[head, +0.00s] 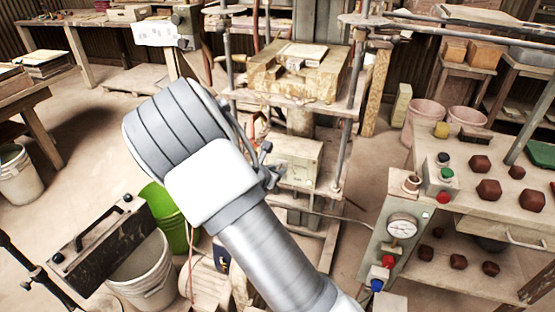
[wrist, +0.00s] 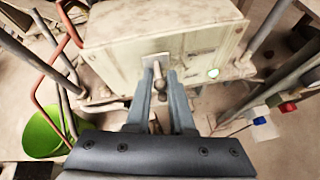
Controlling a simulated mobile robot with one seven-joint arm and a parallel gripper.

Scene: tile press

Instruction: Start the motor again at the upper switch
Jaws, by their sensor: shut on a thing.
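A cream switch box (wrist: 120,40) fills the top of the wrist view, with a small metal lever (wrist: 157,70) on a plate on its front and a lit green lamp (wrist: 213,73) to the right. My gripper (wrist: 160,92) is shut on the lever, its two fingers close on either side. In the head view the box (head: 298,160) stands low in the press frame, and my gripper (head: 268,165) is at its left side, partly hidden by my arm. The lever is too small to make out there.
Press posts (head: 345,130) stand beside the box, and a red cable (wrist: 55,60) runs left of it. A green bucket (head: 172,222) and a white bucket (head: 148,275) stand at the left. A control panel with a gauge (head: 402,228) is on the right.

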